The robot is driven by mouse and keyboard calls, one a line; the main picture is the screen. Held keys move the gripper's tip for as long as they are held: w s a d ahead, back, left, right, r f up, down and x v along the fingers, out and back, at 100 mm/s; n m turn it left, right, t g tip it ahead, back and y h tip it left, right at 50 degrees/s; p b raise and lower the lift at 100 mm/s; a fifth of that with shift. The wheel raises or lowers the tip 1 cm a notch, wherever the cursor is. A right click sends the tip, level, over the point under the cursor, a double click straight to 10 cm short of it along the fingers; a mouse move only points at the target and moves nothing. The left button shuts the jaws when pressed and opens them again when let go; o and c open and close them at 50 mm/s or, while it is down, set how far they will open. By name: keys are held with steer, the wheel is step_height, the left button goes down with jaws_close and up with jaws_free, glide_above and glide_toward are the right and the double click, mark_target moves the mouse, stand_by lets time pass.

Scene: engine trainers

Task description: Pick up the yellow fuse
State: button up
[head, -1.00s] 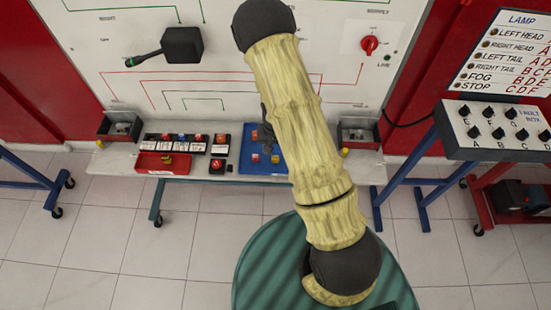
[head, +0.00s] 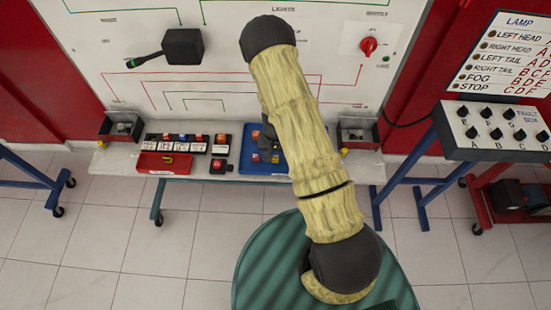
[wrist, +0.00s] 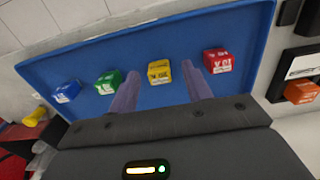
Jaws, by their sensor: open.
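The yellow fuse (wrist: 159,72) lies on the blue tray (wrist: 233,23) in the wrist view, between the green fuse (wrist: 108,82) and the red fuse (wrist: 217,61). A blue fuse (wrist: 66,92) is at the row's left end. My gripper (wrist: 159,70) is open. Its two purple fingers show on either side of the yellow fuse, with a gap on each side. Whether the fingertips are down at the fuse's height I cannot tell. In the head view, my arm hides part of the blue tray (head: 247,167) and most of my gripper.
A red tray (head: 151,170) and a row of labelled holders stand left of the blue tray in the head view. Dark bins (head: 120,127) sit at both ends of the shelf. The upright board (head: 110,40) rises behind. In the wrist view an orange-topped block (wrist: 302,92) is at right.

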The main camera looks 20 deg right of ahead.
mark_target(275, 156)
steer(key=c, duration=1.1)
steer(key=shift+o, duration=0.2)
steer(key=shift+r, duration=0.15)
step_height(275, 156, up, 10)
steer(key=shift+b, duration=0.4)
steer(key=shift+w+a+f+n, duration=0.1)
steer(key=shift+f+n, duration=0.8)
steer(key=shift+f, duration=0.75)
steer(key=shift+f+n, duration=0.9)
steer(key=shift+f, duration=0.75)
steer(key=shift+w, duration=0.1)
